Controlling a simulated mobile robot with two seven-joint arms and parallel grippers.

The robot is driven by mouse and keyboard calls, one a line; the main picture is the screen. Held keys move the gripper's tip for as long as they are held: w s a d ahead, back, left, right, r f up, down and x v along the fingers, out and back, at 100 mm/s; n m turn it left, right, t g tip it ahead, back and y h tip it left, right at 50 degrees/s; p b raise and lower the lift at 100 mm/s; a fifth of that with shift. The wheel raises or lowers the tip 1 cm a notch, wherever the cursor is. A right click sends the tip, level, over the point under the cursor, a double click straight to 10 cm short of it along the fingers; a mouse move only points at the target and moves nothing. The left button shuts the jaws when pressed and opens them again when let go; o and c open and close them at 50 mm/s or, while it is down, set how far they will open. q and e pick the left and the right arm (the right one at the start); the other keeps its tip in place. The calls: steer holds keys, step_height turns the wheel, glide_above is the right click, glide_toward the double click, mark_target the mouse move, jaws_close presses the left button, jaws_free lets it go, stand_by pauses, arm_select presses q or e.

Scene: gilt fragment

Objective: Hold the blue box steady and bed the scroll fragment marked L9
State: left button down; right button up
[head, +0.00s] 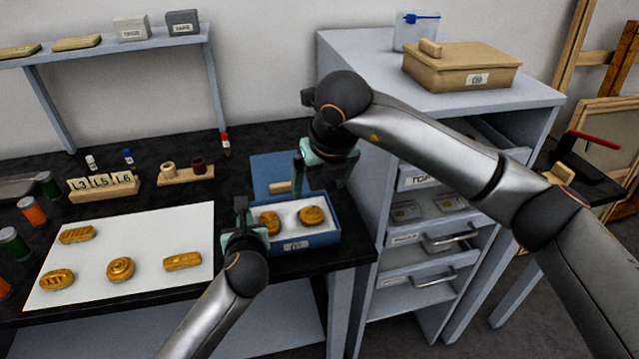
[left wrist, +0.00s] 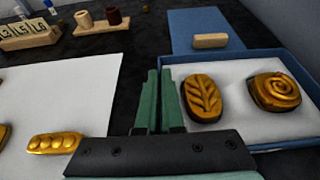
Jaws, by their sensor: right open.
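The blue box (head: 328,238) stands at the right end of the dark bench, with white padding inside. In it lie a gilt leaf fragment (left wrist: 205,97) at left and a gilt scroll fragment (head: 311,216) at right; the scroll's spiral shows clearly in the left wrist view (left wrist: 273,91). No L9 mark is readable. My left gripper (left wrist: 160,100) is at the box's left wall, its green fingers close together and apparently shut on that wall. My right gripper (head: 322,178) is open and empty above the back of the box, apart from the scroll.
A white sheet (head: 150,230) at left holds several gilt fragments. A blue panel (head: 268,166) with a wooden block lies behind the box. A label rack (head: 104,188), a wooden holder (head: 186,175) and jars stand farther left. A grey drawer cabinet (head: 440,105) rises close at right.

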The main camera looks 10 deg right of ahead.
arm_select(q)
steer(key=c, duration=1)
jaws_free()
